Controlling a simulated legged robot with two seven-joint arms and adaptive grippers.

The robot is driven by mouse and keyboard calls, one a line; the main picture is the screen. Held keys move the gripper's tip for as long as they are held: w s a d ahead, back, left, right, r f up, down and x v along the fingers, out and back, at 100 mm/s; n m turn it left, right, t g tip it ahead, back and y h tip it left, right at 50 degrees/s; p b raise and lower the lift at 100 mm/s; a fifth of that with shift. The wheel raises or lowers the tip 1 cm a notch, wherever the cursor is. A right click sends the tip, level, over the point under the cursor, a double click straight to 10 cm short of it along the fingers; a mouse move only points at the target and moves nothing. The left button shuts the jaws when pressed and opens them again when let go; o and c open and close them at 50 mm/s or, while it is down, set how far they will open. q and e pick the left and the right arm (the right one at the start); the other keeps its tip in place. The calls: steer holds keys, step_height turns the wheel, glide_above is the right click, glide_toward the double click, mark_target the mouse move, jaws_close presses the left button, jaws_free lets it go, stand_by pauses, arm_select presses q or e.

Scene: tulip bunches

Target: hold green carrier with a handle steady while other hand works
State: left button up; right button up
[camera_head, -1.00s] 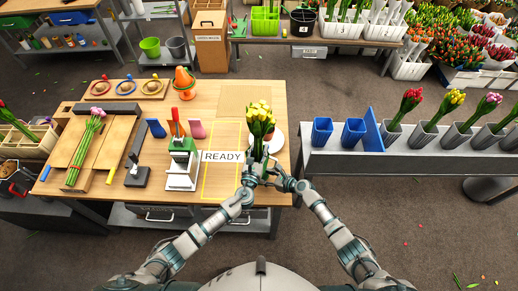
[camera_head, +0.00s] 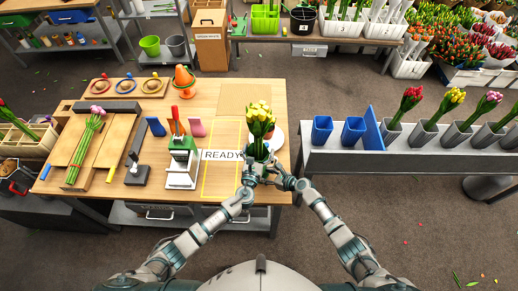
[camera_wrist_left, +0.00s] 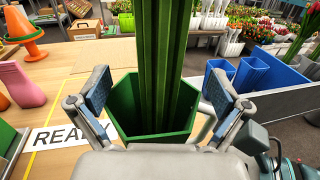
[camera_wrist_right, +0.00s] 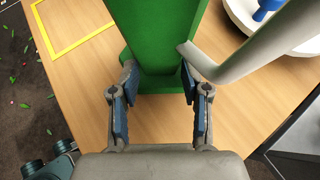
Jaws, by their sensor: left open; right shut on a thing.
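The green carrier (camera_wrist_left: 152,128) shows in the left wrist view as an open six-sided holder with thick green stems (camera_wrist_left: 162,60) standing in it. In the head view a bunch of yellow tulips (camera_head: 260,118) stands upright above it, while the hands largely hide the carrier. My left gripper (camera_head: 257,167) is open, its fingers apart on either side of the stems in the left wrist view (camera_wrist_left: 158,92). My right gripper (camera_head: 283,180) is shut on the carrier, whose green part (camera_wrist_right: 158,82) lies between its fingers (camera_wrist_right: 160,108). The right fingers' exact contact is partly hidden.
A READY label (camera_head: 222,155) lies in a yellow outline left of the hands. A white round dish (camera_head: 277,140) is close behind. A green-and-white device (camera_head: 183,165) stands further left. Blue cups (camera_head: 322,130) stand on the grey bench at right.

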stand_by(0.5)
steer(key=shift+r, duration=0.1)
arm_select(q)
steer(key=v, duration=1.1)
steer(key=shift+s, duration=0.4)
steer(key=shift+a, duration=0.1)
arm_select(e)
steer(key=o, duration=1.1)
